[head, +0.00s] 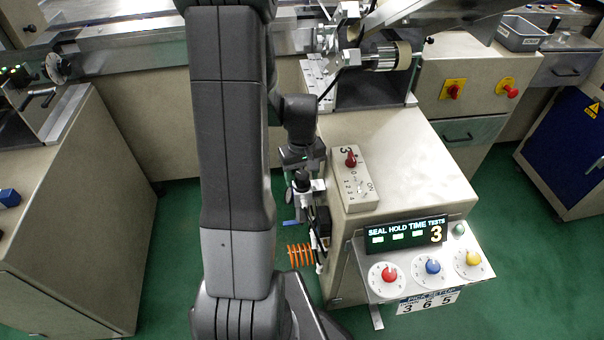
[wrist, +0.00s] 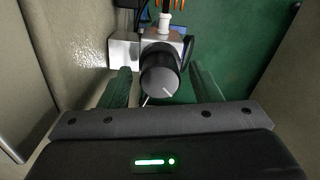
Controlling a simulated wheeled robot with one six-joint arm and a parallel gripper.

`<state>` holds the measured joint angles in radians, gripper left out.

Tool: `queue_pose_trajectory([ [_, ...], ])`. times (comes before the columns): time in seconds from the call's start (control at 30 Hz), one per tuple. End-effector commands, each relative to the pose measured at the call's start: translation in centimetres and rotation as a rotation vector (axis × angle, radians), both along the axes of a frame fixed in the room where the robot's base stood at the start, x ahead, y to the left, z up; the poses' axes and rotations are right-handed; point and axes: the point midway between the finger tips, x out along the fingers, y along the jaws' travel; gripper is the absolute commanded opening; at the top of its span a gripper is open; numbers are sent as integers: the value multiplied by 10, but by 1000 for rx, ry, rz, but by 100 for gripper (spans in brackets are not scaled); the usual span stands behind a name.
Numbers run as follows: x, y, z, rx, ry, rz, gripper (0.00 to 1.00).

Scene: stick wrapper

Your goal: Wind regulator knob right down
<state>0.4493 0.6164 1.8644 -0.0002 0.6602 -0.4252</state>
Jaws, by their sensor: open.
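The regulator knob (wrist: 159,78) is a dark round cap with a grey face and a white pointer line aimed to the lower right in the wrist view. It sits on a silver regulator block (wrist: 124,50) fixed to the machine's side. My gripper (wrist: 161,88) has its two green fingers apart, one to the left and one to the right of the knob. I cannot tell whether either finger touches it. In the head view my gripper (head: 301,158) is just above the small dark knob (head: 302,180), beside the cabinet.
An orange coiled hose (head: 300,255) hangs below the regulator. A beige switch box (head: 354,180) with a red knob lies on the cabinet top (head: 405,160). A panel with red, blue and yellow dials (head: 425,265) is at the front right. Green floor (head: 165,250) is clear at left.

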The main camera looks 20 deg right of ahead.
Motion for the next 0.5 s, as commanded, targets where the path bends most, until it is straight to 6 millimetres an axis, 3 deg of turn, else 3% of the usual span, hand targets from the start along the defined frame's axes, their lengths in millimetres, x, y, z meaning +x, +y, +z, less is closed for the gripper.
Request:
queue_pose_trajectory([
  [0.17, 1, 0, 12, -1, -2, 0, 57],
  [0.27, 1, 0, 29, -2, -5, 0, 57],
  [0.5, 1, 0, 84, -3, -6, 0, 57],
])
